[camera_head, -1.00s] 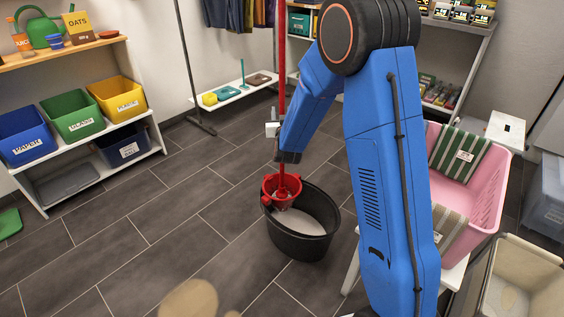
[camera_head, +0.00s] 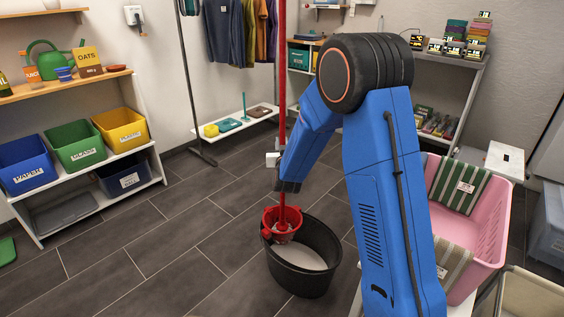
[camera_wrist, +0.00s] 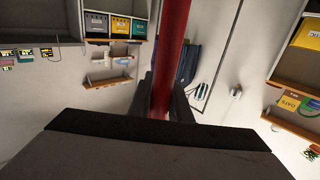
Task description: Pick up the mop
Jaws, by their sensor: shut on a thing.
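The mop has a long red pole (camera_head: 282,100) that stands upright in the head view. The same red pole (camera_wrist: 171,55) runs between my fingers in the wrist view. My gripper (camera_head: 277,160) is shut on the pole, partway down it. The pole's lower end goes into a red wringer basket (camera_head: 270,226) at the left rim of a black bucket (camera_head: 303,284). The mop's head is mostly hidden inside the wringer. The bucket stands on the floor and has a greyish-white surface inside.
A pink basket (camera_head: 490,232) with striped cloths stands close on the right. A shelf with blue, green and yellow bins (camera_head: 122,128) is at the left. A clothes rack (camera_head: 190,80) and low white shelf (camera_head: 250,118) are behind. The tiled floor left of the bucket is clear.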

